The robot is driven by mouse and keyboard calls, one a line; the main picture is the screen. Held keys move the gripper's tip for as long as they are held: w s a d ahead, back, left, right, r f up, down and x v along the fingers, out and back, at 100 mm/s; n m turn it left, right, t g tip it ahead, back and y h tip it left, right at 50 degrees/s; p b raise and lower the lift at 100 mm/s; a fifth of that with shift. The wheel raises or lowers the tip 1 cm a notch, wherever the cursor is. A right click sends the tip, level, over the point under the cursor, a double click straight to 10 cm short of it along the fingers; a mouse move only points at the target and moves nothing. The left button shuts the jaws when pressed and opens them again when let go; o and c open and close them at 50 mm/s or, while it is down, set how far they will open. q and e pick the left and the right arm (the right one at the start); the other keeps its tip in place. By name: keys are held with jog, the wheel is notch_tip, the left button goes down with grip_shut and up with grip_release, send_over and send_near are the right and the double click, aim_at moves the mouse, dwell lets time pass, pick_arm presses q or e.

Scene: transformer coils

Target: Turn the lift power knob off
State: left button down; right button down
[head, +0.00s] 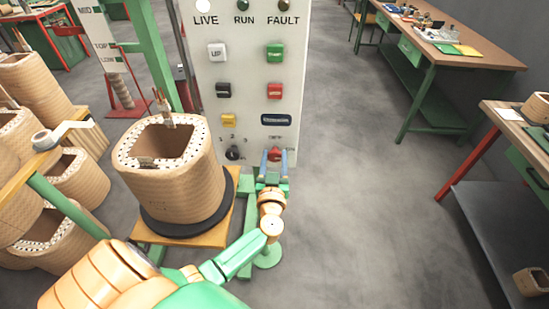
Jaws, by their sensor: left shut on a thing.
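The white control panel (251,60) stands upright at top centre. A red knob (275,154) sits at its lower right, below a small label too blurred to read. My left gripper (276,158) reaches up to the panel, one blue finger on each side of the red knob, and is shut on it. The fingers partly hide the knob, so I cannot tell which way it points. A black selector knob (233,153) with numbers above it sits to the left. My right gripper is out of view.
A large wound coil (165,185) stands on a black disc left of my arm, close to it. More coils (70,178) crowd the left. Workbenches (465,58) stand at the right. The grey floor between (350,190) is clear.

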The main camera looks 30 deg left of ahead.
pick_arm(q)
jog(key=n, duration=0.4)
jog(key=shift+p, duration=0.35)
jog(key=n, duration=0.4)
jog(key=shift+s+a+f+n, duration=0.1)
jog(key=shift+f+n, duration=0.05)
jog(key=shift+n, duration=0.15)
jog(key=n, duration=0.4)
jog(key=shift+f+b, duration=0.1)
jog(key=shift+b, duration=0.3)
jog(key=n+b, duration=0.1)
jog(key=n, duration=0.4)
jog(key=shift+c, duration=1.4)
grip_release()
